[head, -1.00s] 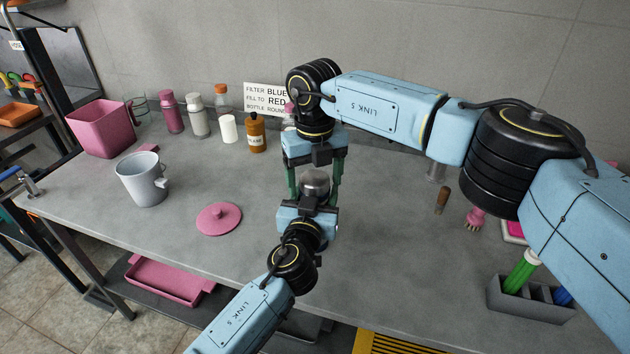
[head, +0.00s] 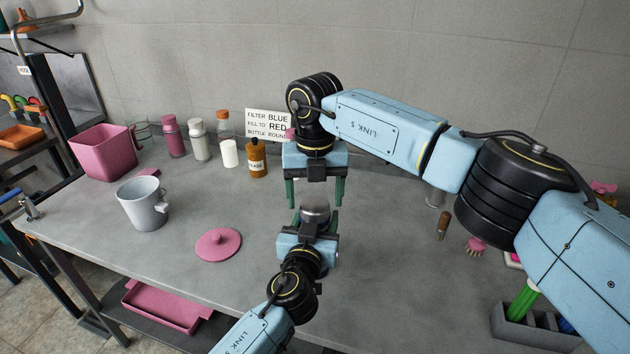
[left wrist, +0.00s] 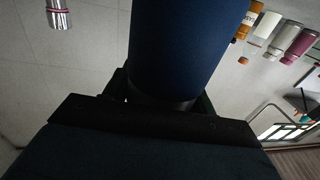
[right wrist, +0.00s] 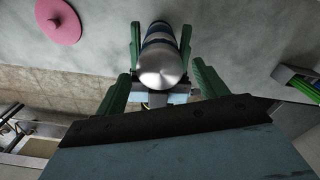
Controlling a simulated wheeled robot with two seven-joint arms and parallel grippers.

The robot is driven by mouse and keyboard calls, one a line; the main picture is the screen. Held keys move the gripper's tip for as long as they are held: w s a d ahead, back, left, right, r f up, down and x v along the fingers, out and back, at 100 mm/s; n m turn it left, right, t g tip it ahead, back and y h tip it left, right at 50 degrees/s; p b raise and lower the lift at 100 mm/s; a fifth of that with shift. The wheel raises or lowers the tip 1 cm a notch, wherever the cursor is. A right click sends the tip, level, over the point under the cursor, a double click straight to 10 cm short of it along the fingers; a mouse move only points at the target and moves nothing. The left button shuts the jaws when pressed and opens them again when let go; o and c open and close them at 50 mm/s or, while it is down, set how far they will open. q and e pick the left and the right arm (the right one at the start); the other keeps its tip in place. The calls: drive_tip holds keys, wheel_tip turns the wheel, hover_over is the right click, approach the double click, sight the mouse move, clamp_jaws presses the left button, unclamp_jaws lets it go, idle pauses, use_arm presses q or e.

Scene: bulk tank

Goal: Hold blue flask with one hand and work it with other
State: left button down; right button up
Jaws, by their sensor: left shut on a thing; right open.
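The blue flask shows large and dark blue in the left wrist view (left wrist: 185,45). In the head view, only its silver cap (head: 316,208) shows clearly; the arms hide much of the body. My left gripper (head: 315,225) is shut on the flask from the near side and holds it above the table. My right gripper (head: 315,198) is above, open, green fingers pointing down. In the right wrist view, the round metal cap (right wrist: 162,68) lies between and beyond the open fingers; I see no contact.
A pink lid (head: 218,244), a grey mug (head: 145,205) and a pink bin (head: 104,152) are on the table's left. Several bottles (head: 198,140) and a sign (head: 268,124) stand at the back. A grey rack (head: 535,330) is at the right front.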

sight(315, 203)
drive_tip(key=shift+f, duration=1.8)
drive_tip(key=c, duration=1)
drive_tip(key=n, duration=0.3)
drive_tip(key=shift+r, duration=0.1)
drive_tip(key=o, duration=1.1)
